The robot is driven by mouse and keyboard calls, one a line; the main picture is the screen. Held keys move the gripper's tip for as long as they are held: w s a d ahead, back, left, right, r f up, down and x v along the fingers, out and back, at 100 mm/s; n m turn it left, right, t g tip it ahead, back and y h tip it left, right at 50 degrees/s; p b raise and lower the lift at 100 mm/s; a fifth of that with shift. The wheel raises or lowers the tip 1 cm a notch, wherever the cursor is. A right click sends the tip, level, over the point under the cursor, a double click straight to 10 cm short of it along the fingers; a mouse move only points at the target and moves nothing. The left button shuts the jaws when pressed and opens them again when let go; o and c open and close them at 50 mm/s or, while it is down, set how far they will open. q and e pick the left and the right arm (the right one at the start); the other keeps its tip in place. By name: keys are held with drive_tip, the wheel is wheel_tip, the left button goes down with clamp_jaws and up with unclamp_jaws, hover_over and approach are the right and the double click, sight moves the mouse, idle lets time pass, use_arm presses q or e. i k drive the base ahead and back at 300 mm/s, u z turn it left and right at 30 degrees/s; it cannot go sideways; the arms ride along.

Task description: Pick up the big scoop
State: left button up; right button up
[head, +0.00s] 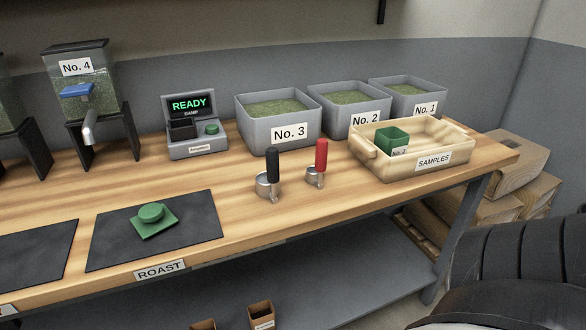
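Two metal scoops with upright handles stand on the wooden bench, in the middle of the head view. The scoop with the black handle (273,167) is on the left and looks the larger of the two, so it appears to be the big scoop. The scoop with the red handle (320,158) is just to its right, apart from it, and looks smaller. Neither of my grippers is in view, and nothing is touching the scoops.
Bins No. 3 (273,133), No. 2 (366,119) and No. 1 (418,90) stand behind. A ROAST mat (110,246) lies left. Bench around the scoops is clear.

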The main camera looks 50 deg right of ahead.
sight(269, 170)
drive_tip(key=z, duration=1.6)
drive_tip(key=i, duration=0.15)
drive_tip(key=u, duration=0.3)
